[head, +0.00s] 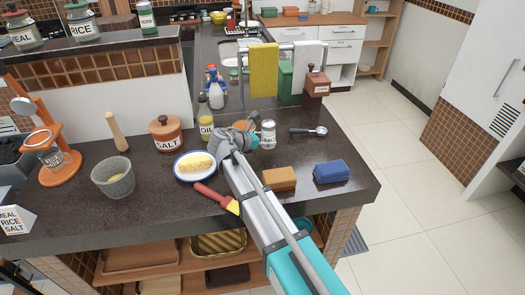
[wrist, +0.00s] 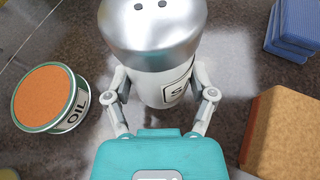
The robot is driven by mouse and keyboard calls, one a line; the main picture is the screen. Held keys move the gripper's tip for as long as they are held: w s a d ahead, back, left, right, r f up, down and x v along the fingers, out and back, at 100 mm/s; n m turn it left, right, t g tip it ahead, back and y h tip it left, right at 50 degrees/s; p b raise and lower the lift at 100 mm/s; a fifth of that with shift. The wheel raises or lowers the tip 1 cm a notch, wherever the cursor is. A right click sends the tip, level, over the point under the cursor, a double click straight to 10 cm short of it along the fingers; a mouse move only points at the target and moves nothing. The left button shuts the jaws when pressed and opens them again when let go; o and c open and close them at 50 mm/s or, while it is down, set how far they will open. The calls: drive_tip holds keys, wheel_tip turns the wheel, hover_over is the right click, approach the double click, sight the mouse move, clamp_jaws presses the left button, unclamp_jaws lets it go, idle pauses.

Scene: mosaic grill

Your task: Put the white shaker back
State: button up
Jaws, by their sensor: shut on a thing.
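The white shaker (head: 268,135) has a silver domed top with holes and a dark-framed label. It is upright over the dark counter, at the end of my arm in the head view. In the wrist view the shaker (wrist: 165,50) fills the top middle, between the two fingers of my gripper (wrist: 165,98). The gripper (head: 252,139) is shut on it. The lower part of the shaker is partly hidden by the gripper in the wrist view. I cannot tell whether its base touches the counter.
An oil tin with an orange top (wrist: 50,97) stands close left of the shaker. A butter plate (head: 180,175) and salt pot (head: 166,136) stand left. A metal scoop (head: 310,131) lies right.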

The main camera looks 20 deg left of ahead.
sight(266, 154)
drive_tip(key=shift+w+a+f, duration=0.1)
drive_tip(key=shift+w+f, duration=0.1)
idle(0.3)
drive_tip(key=shift+w+a+f+b, duration=0.15)
drive_tip(key=shift+w+f+b, duration=0.1)
drive_tip(key=shift+f+b, duration=1.7)
drive_tip(key=shift+b, duration=0.05)
drive_tip(key=shift+f, duration=0.1)
drive_tip(key=o, duration=1.1)
drive_tip(key=shift+o, duration=0.2)
drive_tip(key=shift+r, duration=0.25)
drive_tip(key=shift+s+a+r, duration=0.15)
drive_tip(key=shift+s+a, duration=0.1)
drive_tip(key=shift+s, duration=0.05)
drive_tip(key=p+v, duration=0.4)
drive_tip(key=v, duration=0.7)
drive_tip(key=shift+p, duration=0.3)
